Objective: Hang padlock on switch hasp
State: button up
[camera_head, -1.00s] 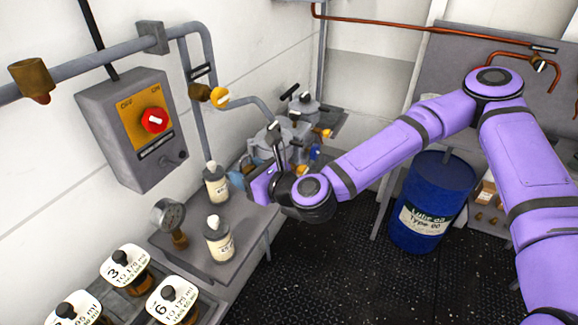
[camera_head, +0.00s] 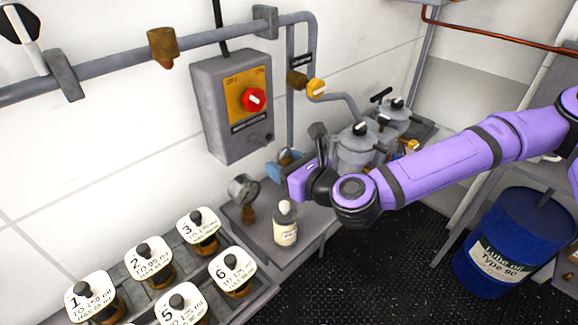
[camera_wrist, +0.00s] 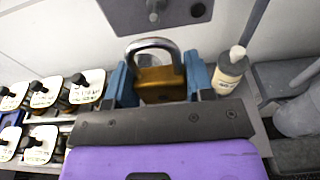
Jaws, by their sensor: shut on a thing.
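The padlock (camera_wrist: 160,86) has a brass body and a grey shackle. In the wrist view it sits upright between the blue fingertips of my gripper (camera_head: 286,160), which is shut on its body, with the shackle clear above. In the head view it is small and partly hidden by the gripper. The grey switch box (camera_head: 214,108) hangs on the wall with a yellow plate and a red knob (camera_head: 254,100). A small dark hasp part (camera_head: 268,138) shows at its lower right. My gripper is below and right of the box, apart from it. The box's lower part tops the wrist view (camera_wrist: 186,12).
A white bottle (camera_head: 285,224) and a pressure gauge (camera_head: 243,188) stand on the shelf below the gripper. A pipe (camera_head: 120,66) runs above the box. Grey filter housings (camera_head: 356,150) stand to the right.

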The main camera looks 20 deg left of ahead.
aim_at(253, 151)
jog(key=shift+r+x, duration=0.1)
jog(key=shift+x, duration=1.4)
jog(key=shift+r+x, duration=0.15)
jog(key=shift+x, duration=1.4)
jog(key=shift+w+a+f, duration=0.35)
jog(key=shift+a+f, duration=0.25)
jog(key=shift+a, duration=0.05)
jog(key=o, duration=1)
